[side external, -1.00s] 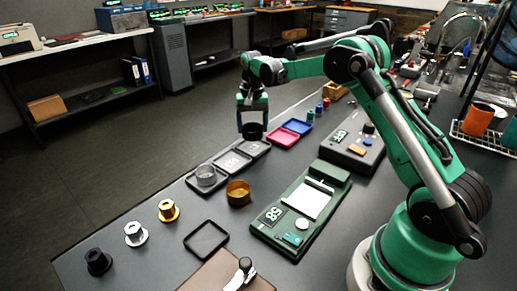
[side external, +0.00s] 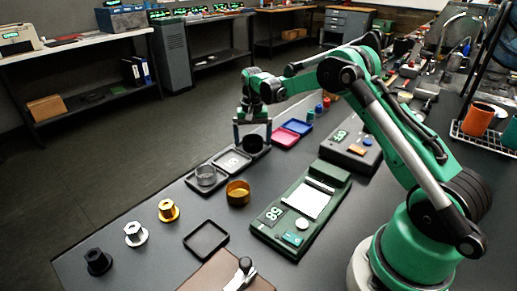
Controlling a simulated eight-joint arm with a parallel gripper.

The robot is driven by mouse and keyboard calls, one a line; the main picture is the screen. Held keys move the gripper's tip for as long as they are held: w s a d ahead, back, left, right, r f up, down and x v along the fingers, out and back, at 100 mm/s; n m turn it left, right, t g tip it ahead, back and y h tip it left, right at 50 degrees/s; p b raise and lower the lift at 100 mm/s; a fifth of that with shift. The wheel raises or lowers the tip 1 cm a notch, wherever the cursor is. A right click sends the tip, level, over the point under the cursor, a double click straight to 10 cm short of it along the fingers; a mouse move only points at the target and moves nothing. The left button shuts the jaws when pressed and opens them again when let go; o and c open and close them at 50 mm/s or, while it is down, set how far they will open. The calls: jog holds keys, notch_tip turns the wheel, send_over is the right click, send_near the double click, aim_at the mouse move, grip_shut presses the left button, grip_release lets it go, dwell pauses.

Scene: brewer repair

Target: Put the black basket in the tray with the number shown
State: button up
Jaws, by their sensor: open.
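The black basket (side external: 253,143) stands in the far tray (side external: 264,155) of a row of three dark trays. My gripper (side external: 253,136) is over this tray, its fingers open on either side of the basket. Whether a finger still touches the basket cannot be told. The middle tray (side external: 233,161) holds no basket and has a pale number marking, too small to read surely. The near tray (side external: 205,187) holds a grey basket (side external: 206,174). A green device (side external: 300,213) has a display (side external: 272,213) with pale digits, apparently 58.
A brass-coloured basket (side external: 238,192) stands beside the trays. Pink and blue trays (side external: 285,138) lie just behind my gripper. A dark box with a display (side external: 340,135) is to the right. An empty black frame (side external: 206,240) and several hexagonal parts (side external: 135,233) are nearer.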

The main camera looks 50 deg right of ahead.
jog(key=s+a+r+n+t, duration=0.1)
jog(key=a+r, duration=0.1)
jog(key=r, duration=0.6)
jog(key=s+a+r+n+t, duration=0.1)
jog(key=a+r, duration=0.2)
jog(key=r, duration=0.5)
jog(key=s+a+f+n+t, duration=0.2)
jog(key=s+a+n, duration=0.1)
jog(key=s+a, duration=0.2)
jog(key=s+a+f+n+t, duration=0.2)
jog(key=s+a+n+t, duration=0.1)
jog(key=s, duration=0.6)
jog(key=a+n, duration=0.1)
jog(key=a, duration=0.1)
jog(key=shift+s+a, duration=0.3)
jog(key=shift+s, duration=0.05)
